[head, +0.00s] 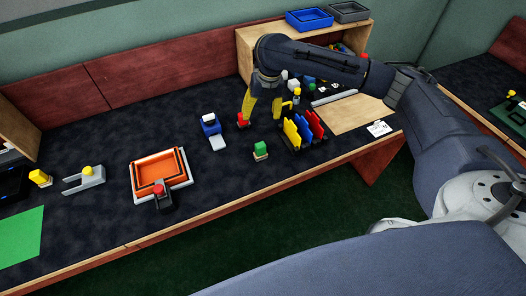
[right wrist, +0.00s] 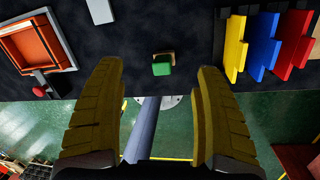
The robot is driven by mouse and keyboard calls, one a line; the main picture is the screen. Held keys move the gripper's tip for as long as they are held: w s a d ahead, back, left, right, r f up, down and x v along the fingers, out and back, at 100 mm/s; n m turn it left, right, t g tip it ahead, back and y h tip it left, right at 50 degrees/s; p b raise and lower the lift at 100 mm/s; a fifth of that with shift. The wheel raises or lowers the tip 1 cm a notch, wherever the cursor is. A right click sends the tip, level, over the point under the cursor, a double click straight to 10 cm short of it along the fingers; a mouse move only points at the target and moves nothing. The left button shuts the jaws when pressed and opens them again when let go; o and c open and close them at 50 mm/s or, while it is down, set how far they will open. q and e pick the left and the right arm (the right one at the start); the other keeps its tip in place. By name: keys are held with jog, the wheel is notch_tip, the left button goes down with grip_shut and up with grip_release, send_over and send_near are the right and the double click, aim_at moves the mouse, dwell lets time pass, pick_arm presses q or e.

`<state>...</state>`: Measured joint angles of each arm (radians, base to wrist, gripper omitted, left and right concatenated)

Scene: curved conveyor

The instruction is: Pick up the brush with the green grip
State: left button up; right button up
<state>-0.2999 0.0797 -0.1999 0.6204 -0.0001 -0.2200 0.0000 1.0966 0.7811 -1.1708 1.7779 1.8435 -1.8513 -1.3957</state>
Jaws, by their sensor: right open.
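The brush with the green grip (head: 261,147) stands on the dark tabletop near its front edge, its grip above a pale wooden base. In the right wrist view the green grip (right wrist: 162,68) shows beyond the fingertips, about midway between them, with the tan base partly hidden behind it. My right gripper (head: 260,112) is open and empty, its yellow fingers pointing down. In the head view it appears above and behind the green brush, apart from it. My left gripper is not in view.
Yellow, blue and red upright panels (head: 303,130) stand just right of the green brush. A red-topped piece (head: 243,120) is near my left-hand finger in the head view. A blue item (head: 210,125) and an orange tray (head: 157,172) lie left. Bare tabletop surrounds the brush's left side.

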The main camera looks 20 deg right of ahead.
aim_at(261, 153)
jog(key=s+a+n+g+h, duration=0.1)
jog(key=s+a+n, duration=0.1)
jog(key=s+n, duration=0.15)
jog(key=shift+m, duration=0.25)
notch_tip(261, 153, down, 17)
jog(key=shift+s+f, duration=0.1)
jog(key=shift+f, duration=0.05)
jog(key=shift+d, duration=0.1)
dwell(0.4)
jog(key=shift+c, duration=0.5)
jog(key=c, duration=1.2)
notch_tip(261, 153, up, 20)
